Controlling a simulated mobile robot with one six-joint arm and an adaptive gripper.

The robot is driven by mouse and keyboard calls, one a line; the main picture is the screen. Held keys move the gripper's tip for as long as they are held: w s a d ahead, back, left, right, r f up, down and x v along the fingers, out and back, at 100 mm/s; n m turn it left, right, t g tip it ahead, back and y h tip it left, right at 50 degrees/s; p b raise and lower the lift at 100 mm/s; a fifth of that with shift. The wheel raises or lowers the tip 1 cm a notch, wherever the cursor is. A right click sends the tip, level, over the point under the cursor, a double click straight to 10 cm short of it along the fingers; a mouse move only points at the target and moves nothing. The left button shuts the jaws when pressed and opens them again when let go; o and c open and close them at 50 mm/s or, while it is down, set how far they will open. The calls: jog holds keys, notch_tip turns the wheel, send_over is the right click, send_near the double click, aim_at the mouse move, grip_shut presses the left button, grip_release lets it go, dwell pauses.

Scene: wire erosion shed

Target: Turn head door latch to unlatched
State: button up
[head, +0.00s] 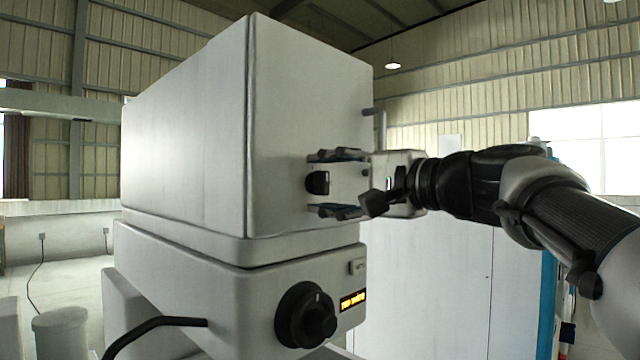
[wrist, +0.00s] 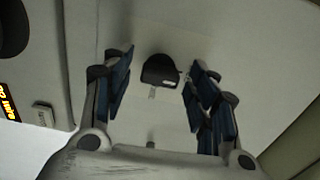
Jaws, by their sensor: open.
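The head door latch (head: 318,183) is a small dark knob on the front face of the pale machine head (head: 310,110). It also shows in the wrist view (wrist: 160,70), with a small light mark near its right end and a short pale tab below it. My gripper (head: 325,184) is open, with one blue-padded finger above the latch and one below it in the head view. In the wrist view my gripper (wrist: 160,82) has its fingers left and right of the latch, with a gap on each side. I see no contact with the latch.
Below the head, the machine base carries a large black rotary knob (head: 306,315), an amber display (head: 352,300) and a small button (head: 357,267). A grey upright handle (head: 380,130) stands at the door's right edge. A black cable (head: 150,325) leaves the base at left.

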jog(key=v, duration=1.2)
